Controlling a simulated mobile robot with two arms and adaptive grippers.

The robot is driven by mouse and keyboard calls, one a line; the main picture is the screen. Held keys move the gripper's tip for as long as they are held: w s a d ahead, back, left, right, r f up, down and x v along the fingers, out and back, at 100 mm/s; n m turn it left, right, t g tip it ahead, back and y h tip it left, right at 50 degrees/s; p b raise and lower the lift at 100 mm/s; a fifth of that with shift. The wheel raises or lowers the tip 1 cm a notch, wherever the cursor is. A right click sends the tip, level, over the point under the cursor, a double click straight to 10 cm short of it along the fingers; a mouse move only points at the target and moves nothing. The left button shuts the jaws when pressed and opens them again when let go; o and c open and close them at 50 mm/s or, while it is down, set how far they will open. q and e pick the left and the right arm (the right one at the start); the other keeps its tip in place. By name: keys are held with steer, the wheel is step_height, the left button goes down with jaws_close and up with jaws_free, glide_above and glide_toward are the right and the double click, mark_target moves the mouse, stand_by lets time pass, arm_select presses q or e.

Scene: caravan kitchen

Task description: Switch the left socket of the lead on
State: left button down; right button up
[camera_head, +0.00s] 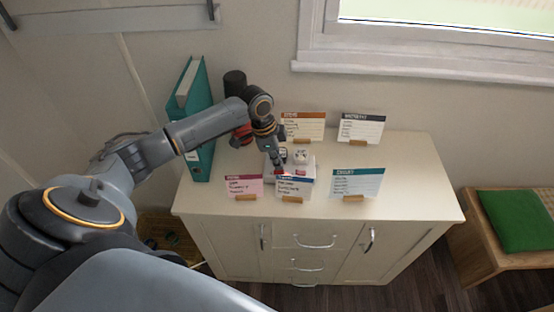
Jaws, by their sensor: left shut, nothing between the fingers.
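The lead (306,169) is a white block with sockets on the cabinet top, in the middle. A round white piece (301,157) shows on its right part. My left gripper (279,166) points down over the left part of the lead, shut and empty. Its tips are at or just above the block; I cannot tell whether they touch. The gripper and a card in front hide much of the left socket, so the switch position cannot be told. My right gripper is not in view.
Cards on wooden stands surround the lead: a pink one (243,184), a blue-topped one (295,187), a teal one (357,182), and an orange one (303,125) and dark one (361,129) behind. A teal binder (203,120) stands left. The cabinet top (415,180) is clear at right.

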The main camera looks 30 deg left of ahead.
mark_target(277, 171)
arm_select(q)
steer(key=p+v, duration=0.2)
steer(key=v, duration=0.1)
steer(key=shift+w+d, duration=0.1)
steer(key=shift+d, duration=0.05)
steer(key=s+a+r+b, duration=0.2)
steer(key=a+r, duration=0.2)
steer(key=r, duration=0.4)
steer(key=shift+s+r, duration=0.25)
steer(key=shift+r, duration=0.1)
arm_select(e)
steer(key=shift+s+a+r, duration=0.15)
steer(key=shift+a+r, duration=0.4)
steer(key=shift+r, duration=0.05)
arm_select(q)
steer(key=shift+f, duration=0.1)
